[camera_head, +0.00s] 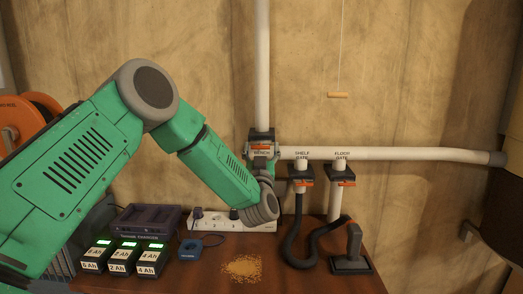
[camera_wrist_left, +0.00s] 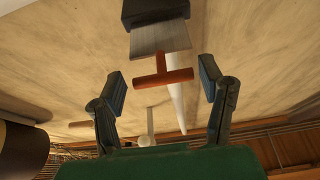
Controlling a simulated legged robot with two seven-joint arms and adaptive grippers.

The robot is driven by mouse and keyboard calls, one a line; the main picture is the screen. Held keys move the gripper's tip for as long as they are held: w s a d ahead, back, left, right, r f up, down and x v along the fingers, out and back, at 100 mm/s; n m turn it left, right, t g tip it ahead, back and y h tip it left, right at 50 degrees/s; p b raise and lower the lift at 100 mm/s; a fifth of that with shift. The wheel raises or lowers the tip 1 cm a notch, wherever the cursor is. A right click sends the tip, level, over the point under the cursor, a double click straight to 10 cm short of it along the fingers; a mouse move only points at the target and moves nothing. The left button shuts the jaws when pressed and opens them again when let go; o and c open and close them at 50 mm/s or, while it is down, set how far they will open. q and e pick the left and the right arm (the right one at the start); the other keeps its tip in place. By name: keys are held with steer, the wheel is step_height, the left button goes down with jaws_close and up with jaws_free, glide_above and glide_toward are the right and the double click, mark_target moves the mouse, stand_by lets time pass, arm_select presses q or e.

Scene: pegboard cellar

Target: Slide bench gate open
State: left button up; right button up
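The bench gate (camera_head: 262,135) is a dark block with a "BENCH" label at the foot of the white vertical pipe. In the left wrist view its dark body (camera_wrist_left: 155,11) has a grey metal plate (camera_wrist_left: 160,38) sticking out, ending in an orange-red T-shaped handle (camera_wrist_left: 150,81). My left gripper (camera_head: 263,157) is just in front of the bench gate and partly hides it. In the left wrist view its fingers (camera_wrist_left: 162,84) are open on either side of the handle, with a visible gap at each side. My right gripper is in neither view.
The shelf gate (camera_head: 302,172) and floor gate (camera_head: 342,173) hang from the horizontal pipe (camera_head: 400,154) to the right. Below, the bench (camera_head: 300,280) holds a power strip (camera_head: 225,222), a charger (camera_head: 150,222), several batteries, a sawdust pile (camera_head: 243,268) and a black hose.

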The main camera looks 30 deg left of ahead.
arm_select(q)
jaws_close()
steer(key=shift+s+d+f, duration=0.1)
steer(key=shift+s+d, duration=0.05)
steer(key=shift+s, duration=0.45)
steer(key=shift+w+d, duration=0.1)
steer(key=shift+o, duration=1.2)
jaws_free()
steer(key=shift+o, duration=0.9)
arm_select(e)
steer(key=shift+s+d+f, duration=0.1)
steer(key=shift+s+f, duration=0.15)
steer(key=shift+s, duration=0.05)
